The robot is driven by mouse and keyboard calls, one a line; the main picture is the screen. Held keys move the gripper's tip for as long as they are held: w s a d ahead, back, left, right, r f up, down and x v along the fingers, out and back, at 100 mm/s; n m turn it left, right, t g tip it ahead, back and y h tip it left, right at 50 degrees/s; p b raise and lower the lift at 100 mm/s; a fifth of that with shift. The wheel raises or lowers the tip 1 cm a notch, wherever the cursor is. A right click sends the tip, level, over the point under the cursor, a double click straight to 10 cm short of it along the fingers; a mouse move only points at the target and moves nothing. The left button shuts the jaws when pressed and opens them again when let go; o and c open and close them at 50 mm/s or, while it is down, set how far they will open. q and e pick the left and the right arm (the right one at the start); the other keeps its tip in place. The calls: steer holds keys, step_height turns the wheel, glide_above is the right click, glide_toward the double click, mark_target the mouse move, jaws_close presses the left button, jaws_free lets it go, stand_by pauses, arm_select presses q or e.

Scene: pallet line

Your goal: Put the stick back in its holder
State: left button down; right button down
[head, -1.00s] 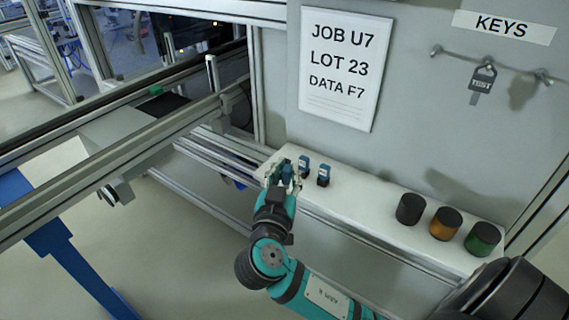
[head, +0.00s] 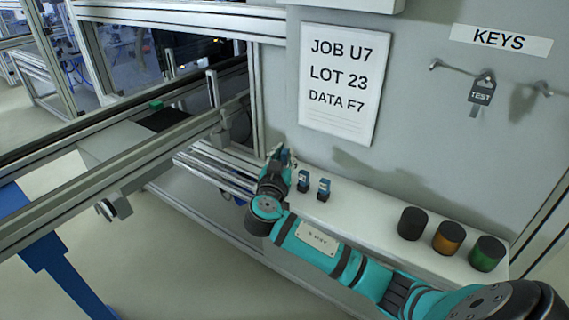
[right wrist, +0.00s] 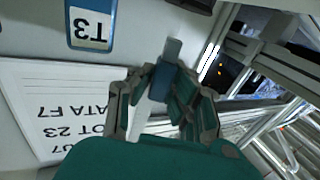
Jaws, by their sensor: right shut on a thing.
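My right gripper (head: 278,158) is at the left end of the white shelf, beside the wall. In the right wrist view, this gripper (right wrist: 163,98) is shut on a small blue stick (right wrist: 162,80) with a grey metal end that sticks out beyond the fingers. I cannot make out the stick's holder clearly. My left gripper is not in view.
The white shelf (head: 365,213) runs along the wall. Black (head: 412,223), orange (head: 448,238) and green (head: 487,253) pots stand at its right. A blue-edged T3 label (right wrist: 91,25) shows. A conveyor (head: 130,150) lies left.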

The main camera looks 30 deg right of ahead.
steer(key=shift+f, duration=0.85)
steer(key=shift+f+b, duration=0.45)
steer(key=shift+b, duration=0.2)
steer(key=c, duration=1.3)
jaws_free()
steer(key=shift+c, duration=0.2)
steer(key=shift+r+p, duration=0.6)
steer(key=v, duration=1.2)
steer(key=shift+b, duration=0.45)
